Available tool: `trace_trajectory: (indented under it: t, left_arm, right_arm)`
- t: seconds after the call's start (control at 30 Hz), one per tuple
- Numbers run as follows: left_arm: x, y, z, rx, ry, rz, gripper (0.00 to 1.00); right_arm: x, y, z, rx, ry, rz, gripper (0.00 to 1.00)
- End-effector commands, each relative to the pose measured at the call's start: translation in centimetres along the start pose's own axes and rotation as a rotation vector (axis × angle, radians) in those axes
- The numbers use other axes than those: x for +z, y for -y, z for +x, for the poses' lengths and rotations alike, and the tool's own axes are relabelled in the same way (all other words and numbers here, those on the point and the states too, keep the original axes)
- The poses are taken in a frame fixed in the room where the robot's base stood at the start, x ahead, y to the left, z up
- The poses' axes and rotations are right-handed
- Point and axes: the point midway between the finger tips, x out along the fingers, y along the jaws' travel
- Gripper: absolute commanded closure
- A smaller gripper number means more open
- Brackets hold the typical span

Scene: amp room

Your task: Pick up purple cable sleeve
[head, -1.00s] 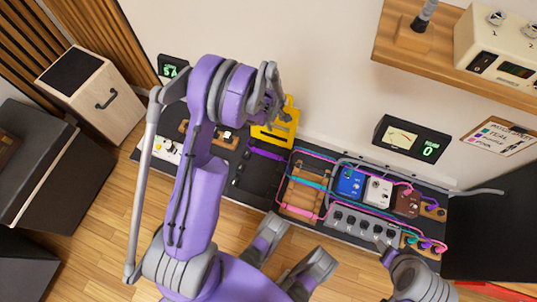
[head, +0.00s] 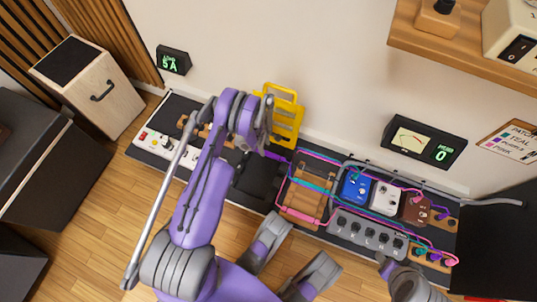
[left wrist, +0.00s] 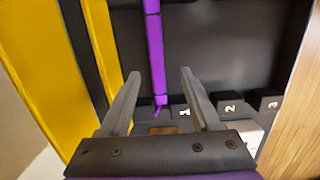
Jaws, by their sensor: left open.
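The purple cable sleeve shows as a narrow upright purple strip (left wrist: 155,50) in the left wrist view, with a thin tail at its lower end. In the head view a short piece of it (head: 275,156) shows just right of my gripper; the rest is hidden behind my arm. My left gripper (head: 266,124) is over the dark board beside the yellow rack. In the left wrist view its open fingers (left wrist: 160,73) stand on either side of the strip, with gaps on both sides. Nothing is held. I cannot make out my right gripper.
The yellow rack (head: 287,118) stands close behind my left gripper, against the wall. Pedals, such as the blue one (head: 355,186), and pink and teal cables fill the board's right part. A wooden shelf (head: 465,45) overhangs at upper right.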

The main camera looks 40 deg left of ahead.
Motion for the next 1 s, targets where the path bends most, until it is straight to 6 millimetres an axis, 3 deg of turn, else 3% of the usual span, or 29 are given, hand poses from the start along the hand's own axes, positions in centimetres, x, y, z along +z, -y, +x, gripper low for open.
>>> trace_trajectory:
  t: [0.37,0.67,1.0]
  left_arm:
    - [0.7,-0.5,4.8,0.001,0.000,0.000,0.36]
    - [0.7,-0.5,5.2,0.000,0.000,0.001,0.36]
    - [0.7,-0.5,5.2,0.000,0.000,0.001,0.97]
  right_arm:
    - [0.2,0.0,1.3,0.000,-0.001,0.000,0.40]
    - [0.2,0.0,1.3,0.000,-0.001,0.000,0.40]
    - [0.2,0.0,1.3,0.000,-0.001,0.000,0.40]
